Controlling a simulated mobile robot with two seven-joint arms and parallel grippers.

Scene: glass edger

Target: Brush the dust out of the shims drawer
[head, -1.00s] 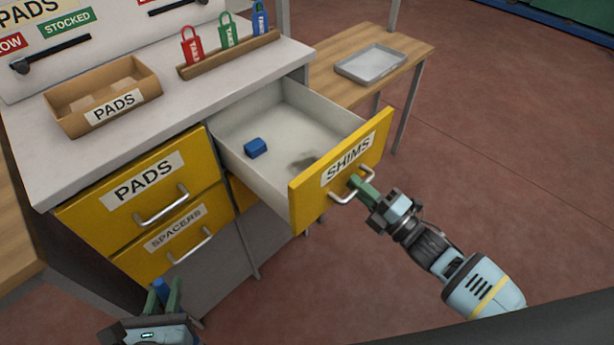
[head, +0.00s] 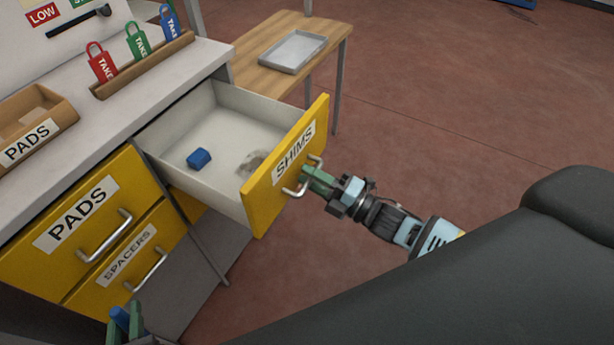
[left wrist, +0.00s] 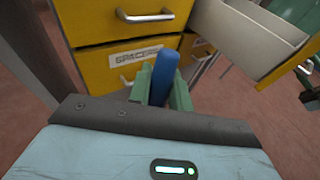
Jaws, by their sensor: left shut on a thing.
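The shims drawer (head: 263,207) is pulled open, with a yellow front and pale inside. A grey dust patch (head: 250,163) lies on its floor near the front, with a small blue block (head: 199,158) to the left. My right gripper (head: 313,178) has its green fingers at the drawer's handle (head: 290,191); whether they are closed on it is unclear. My left gripper (head: 124,325) is at the bottom left, below the spacers drawer. It is shut on a blue rod-like thing (left wrist: 165,78), upright between the green fingers in the left wrist view. Its far end is hidden.
The closed pads drawer (head: 40,262) and spacers drawer (head: 90,288) are left of the open one. The worktop (head: 125,100) carries a pads box (head: 50,125) and a rack of coloured tags (head: 150,68). A side table behind holds a metal tray (head: 293,52).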

